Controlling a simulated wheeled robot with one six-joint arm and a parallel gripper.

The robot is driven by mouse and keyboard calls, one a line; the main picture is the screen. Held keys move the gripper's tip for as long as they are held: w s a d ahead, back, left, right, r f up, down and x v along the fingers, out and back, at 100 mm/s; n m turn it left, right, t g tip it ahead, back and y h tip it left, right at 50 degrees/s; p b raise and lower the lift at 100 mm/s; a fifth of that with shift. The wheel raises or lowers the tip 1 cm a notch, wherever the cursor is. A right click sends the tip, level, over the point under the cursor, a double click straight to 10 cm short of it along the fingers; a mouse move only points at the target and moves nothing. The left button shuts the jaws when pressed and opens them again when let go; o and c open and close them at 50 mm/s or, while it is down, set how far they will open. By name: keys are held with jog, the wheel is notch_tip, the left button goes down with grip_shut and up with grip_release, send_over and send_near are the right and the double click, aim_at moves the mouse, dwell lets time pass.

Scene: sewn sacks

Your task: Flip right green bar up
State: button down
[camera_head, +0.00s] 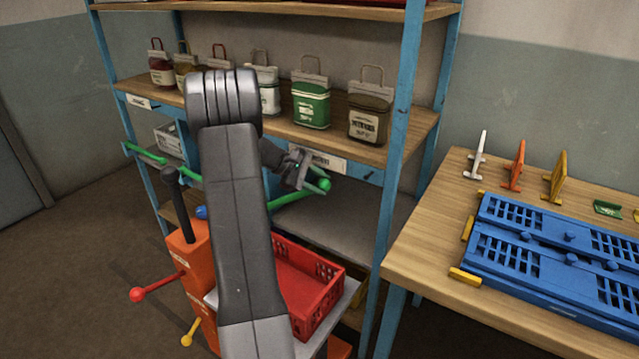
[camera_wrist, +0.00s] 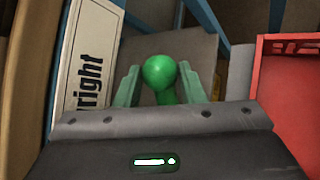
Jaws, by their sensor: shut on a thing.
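The right green bar (camera_head: 296,200) sticks out at the front of the shelf rack below the middle shelf, with a round knob at its end. In the wrist view its green knob (camera_wrist: 159,72) shows between the two fingers. My gripper (camera_head: 314,179) is shut on the bar near this knob. The fingers also show in the wrist view (camera_wrist: 160,88), one on each side of it. My arm hides the inner part of the bar in the head view.
A white label reading "right" (camera_wrist: 88,75) is beside the knob. A red crate (camera_head: 306,290) stands below the gripper. Another green bar (camera_head: 145,154) is at the rack's left. Sacks (camera_head: 311,106) line the shelf. A wooden table (camera_head: 440,225) with a blue fixture (camera_head: 545,262) is right.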

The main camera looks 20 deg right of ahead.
jog(key=c, duration=0.9)
grip_release()
jog(key=shift+c, duration=0.2)
